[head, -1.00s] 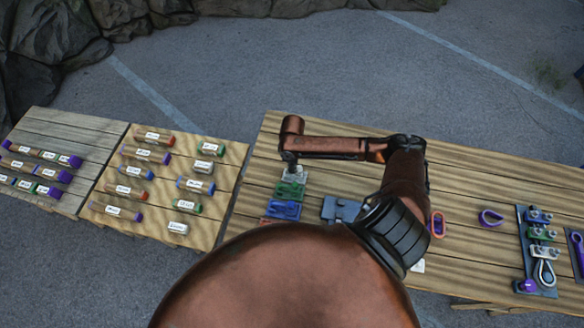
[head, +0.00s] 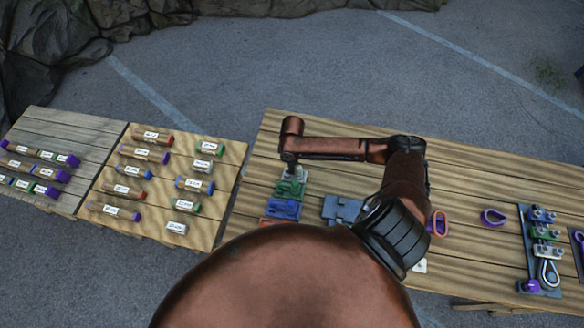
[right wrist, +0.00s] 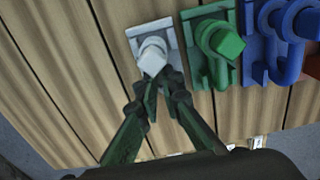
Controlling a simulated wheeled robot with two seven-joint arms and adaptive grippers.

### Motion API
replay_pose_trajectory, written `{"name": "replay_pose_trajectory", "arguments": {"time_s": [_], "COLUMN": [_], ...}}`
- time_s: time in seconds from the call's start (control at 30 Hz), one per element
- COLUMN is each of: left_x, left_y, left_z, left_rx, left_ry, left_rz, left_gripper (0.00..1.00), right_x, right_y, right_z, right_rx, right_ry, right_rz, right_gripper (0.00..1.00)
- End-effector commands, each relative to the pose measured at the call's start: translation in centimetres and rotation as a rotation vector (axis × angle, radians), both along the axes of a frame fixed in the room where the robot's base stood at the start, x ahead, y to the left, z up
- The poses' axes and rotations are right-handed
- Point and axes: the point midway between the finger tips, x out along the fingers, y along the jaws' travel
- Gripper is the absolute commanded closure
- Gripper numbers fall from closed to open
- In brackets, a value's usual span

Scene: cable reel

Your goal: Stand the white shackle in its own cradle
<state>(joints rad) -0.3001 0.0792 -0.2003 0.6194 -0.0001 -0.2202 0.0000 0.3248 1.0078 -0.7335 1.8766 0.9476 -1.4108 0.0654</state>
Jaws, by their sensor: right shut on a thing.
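My right gripper (head: 290,168) points down over the far left end of the row of cradles on the table. In the right wrist view its green fingers (right wrist: 163,84) are closed together on the white shackle (right wrist: 152,54). The white cradle (right wrist: 140,34) is a pale plate directly behind and under the shackle; it also shows in the head view (head: 301,173). The shackle overlaps the cradle; I cannot tell if it rests fully in it or is just above. The fingers hide its lower part. My left gripper is out of view.
A green cradle with a green shackle (right wrist: 222,42) stands close to the right, then a blue one (right wrist: 290,20). A grey-blue fixture (head: 341,210), an orange loop (head: 438,222) and a purple loop (head: 493,217) lie farther right. The wooden table (head: 262,150) is bare behind.

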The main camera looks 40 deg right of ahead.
Motion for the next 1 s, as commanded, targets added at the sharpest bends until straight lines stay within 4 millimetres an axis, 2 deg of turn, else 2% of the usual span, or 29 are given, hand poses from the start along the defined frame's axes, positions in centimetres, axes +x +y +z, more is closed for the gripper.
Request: {"name": "replay_pose_trajectory", "arguments": {"time_s": [0.3,0.33,0.6,0.87,1.0], "left_x": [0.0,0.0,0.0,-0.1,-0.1], "left_y": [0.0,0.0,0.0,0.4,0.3], "left_z": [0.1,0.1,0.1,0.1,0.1], "left_rx": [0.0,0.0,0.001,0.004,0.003], "left_ry": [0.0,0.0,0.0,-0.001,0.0], "left_rz": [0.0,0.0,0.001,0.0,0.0], "left_gripper": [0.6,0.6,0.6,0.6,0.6], "right_x": [0.0,0.0,0.0,0.0,0.0], "right_y": [0.0,0.0,0.0,0.0,0.0], "right_z": [-0.5,-0.4,-0.5,-0.4,0.6], "right_rx": [0.0,0.0,0.0,0.0,0.0], "right_ry": [0.0,0.0,0.0,0.001,0.0], "right_rz": [0.0,0.0,0.0,0.0,0.0], "right_gripper": [1.0,0.91,0.73,0.73,0.73]}}
